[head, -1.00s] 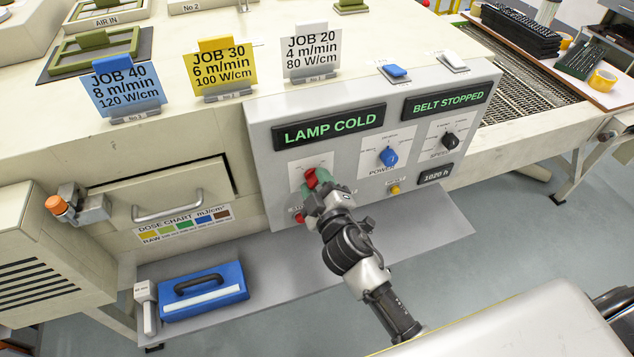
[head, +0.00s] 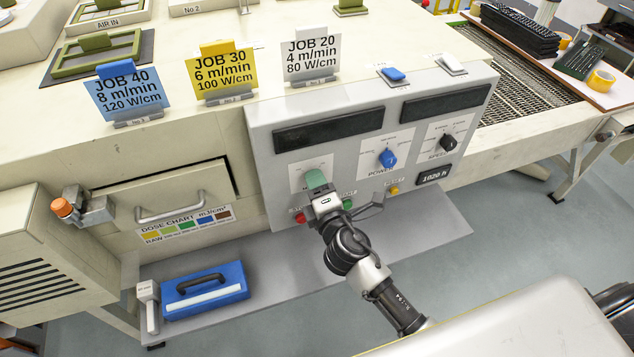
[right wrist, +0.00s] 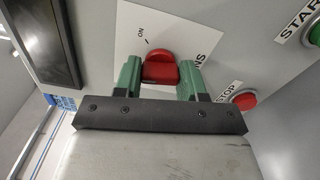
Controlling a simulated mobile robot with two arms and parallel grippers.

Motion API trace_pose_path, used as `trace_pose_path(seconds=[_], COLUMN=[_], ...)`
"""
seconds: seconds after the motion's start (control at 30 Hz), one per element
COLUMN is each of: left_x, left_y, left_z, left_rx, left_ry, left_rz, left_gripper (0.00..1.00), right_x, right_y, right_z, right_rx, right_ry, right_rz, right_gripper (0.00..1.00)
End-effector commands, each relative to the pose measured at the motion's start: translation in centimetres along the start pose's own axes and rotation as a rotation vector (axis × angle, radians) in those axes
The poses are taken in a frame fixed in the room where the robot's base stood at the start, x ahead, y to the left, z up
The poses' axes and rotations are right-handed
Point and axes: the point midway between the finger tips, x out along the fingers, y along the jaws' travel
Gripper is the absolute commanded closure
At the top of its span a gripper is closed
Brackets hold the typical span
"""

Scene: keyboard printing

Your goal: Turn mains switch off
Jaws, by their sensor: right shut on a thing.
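The red mains switch knob (right wrist: 160,70) sits on a white label plate on the grey control panel (head: 262,150). An ON mark shows above the knob in the right wrist view; part of the plate's lettering is covered. My right gripper (head: 317,180) has green fingers, one on each side of the knob, shut on it. In the head view the gripper hides the knob. Both panel displays, the left one (head: 328,131) and the right one (head: 442,104), are dark. My left gripper is not in view.
Close by the gripper are the red STOP button (head: 300,218) and green START button (head: 348,204). The blue POWER knob (head: 387,158), black SPEED knob (head: 448,142) and yellow RESET button (head: 394,191) are to the right. A blue case (head: 204,290) lies on the lower shelf.

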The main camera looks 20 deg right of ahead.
Motion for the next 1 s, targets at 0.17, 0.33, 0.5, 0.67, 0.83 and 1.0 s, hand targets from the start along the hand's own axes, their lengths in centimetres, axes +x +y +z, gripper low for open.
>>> trace_pose_path(seconds=[0.17, 0.33, 0.5, 0.67, 0.83, 1.0], left_x=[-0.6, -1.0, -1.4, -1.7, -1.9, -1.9], left_y=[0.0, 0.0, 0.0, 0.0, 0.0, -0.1], left_z=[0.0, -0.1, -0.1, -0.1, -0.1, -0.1], left_rx=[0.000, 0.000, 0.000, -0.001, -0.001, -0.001], left_ry=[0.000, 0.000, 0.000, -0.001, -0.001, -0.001], left_rz=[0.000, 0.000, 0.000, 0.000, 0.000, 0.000], left_gripper=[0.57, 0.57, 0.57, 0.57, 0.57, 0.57], right_x=[0.0, 0.0, -0.1, -0.1, 0.0, -0.1], right_y=[0.0, 0.0, 0.0, 0.0, 0.0, -0.1], right_z=[0.0, 0.0, 0.0, -0.1, 0.0, -0.1], right_rx=[-0.167, -0.315, -0.441, -0.525, -0.584, -0.611], right_ry=[0.002, 0.002, 0.003, 0.002, 0.002, 0.002], right_rz=[-0.002, -0.002, -0.003, -0.002, -0.002, -0.003], right_gripper=[0.83, 0.83, 0.83, 0.83, 0.83, 0.83])
